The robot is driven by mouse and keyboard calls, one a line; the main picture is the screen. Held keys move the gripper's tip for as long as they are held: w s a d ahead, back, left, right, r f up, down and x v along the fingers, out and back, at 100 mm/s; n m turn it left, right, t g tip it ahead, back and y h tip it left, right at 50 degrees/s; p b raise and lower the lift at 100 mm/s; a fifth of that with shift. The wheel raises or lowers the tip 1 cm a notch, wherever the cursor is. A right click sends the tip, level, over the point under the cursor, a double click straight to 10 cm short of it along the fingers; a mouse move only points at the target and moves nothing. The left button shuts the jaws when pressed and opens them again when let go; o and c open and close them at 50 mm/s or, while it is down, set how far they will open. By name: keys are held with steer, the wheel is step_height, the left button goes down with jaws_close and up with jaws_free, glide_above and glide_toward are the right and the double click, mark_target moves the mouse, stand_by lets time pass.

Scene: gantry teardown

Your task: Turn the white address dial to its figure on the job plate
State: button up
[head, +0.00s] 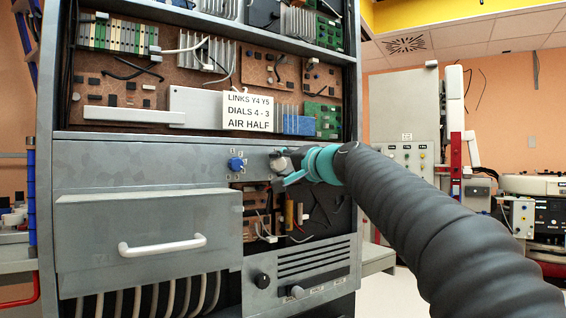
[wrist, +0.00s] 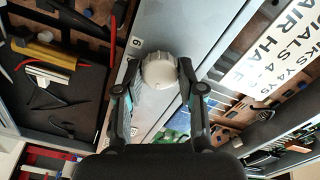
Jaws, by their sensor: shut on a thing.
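The white address dial (wrist: 158,71) sits on a grey metal panel strip in the wrist view, with a fingertip on each side. My gripper (wrist: 159,66) is shut on it. In the head view my gripper (head: 282,166) is at the right part of the grey panel and hides most of the white dial. The job plate (head: 250,111) is a white card reading "LINKS Y4 Y5, DIALS 4 - 3, AIR HALF". A single figure, 6 or 9, shows on the panel beside the dial in the wrist view. The dial's pointer is not clear.
A blue dial (head: 235,163) is just left of my gripper. Below are a drawer with a white handle (head: 162,245) and an open bay with wires and a yellow cylinder (head: 289,215). A black knob (head: 262,281) is lower down. Circuit boards fill the shelves above.

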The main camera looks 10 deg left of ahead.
steer(key=shift+m, duration=0.4)
steer(key=o, duration=1.1)
steer(key=shift+o, duration=0.2)
steer(key=v, duration=1.2)
steer(key=shift+a, duration=0.1)
